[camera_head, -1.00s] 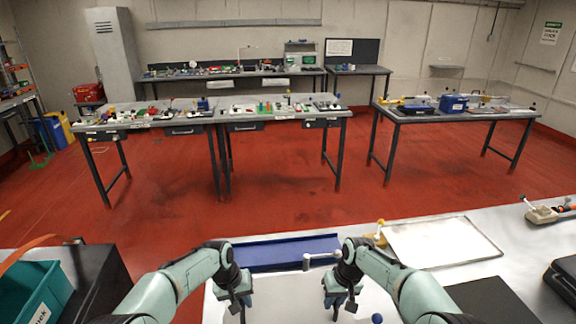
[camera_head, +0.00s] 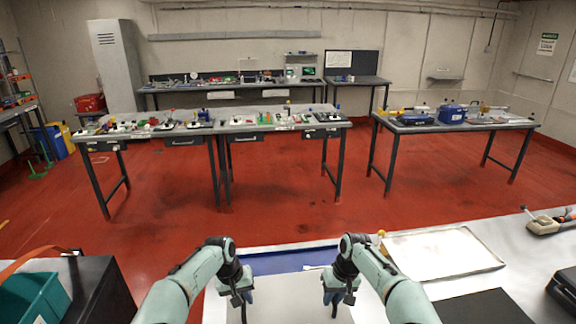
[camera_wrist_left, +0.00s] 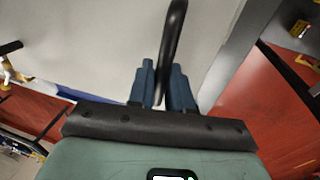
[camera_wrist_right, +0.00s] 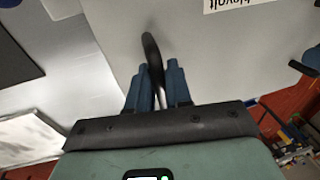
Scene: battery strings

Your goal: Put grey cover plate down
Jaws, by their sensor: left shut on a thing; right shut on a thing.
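The grey cover plate (camera_head: 290,302) is a flat light-grey panel at the bottom of the head view, between my two arms. It fills much of the left wrist view (camera_wrist_left: 95,35) and right wrist view (camera_wrist_right: 220,60). It has black loop handles. My left gripper (camera_head: 238,292) is shut on one handle (camera_wrist_left: 173,45). My right gripper (camera_head: 338,292) is shut on the other handle (camera_wrist_right: 152,55). Printed lettering shows on the plate in the right wrist view. The plate's near edge is out of the head view, and I cannot tell whether its underside touches anything.
A blue tray (camera_head: 285,262) lies beyond the grippers on the near bench. A white tray (camera_head: 445,255) and a dark flat panel (camera_head: 485,308) lie to the right. A teal bin (camera_head: 32,300) stands at the left. Cluttered tables stand across the red floor.

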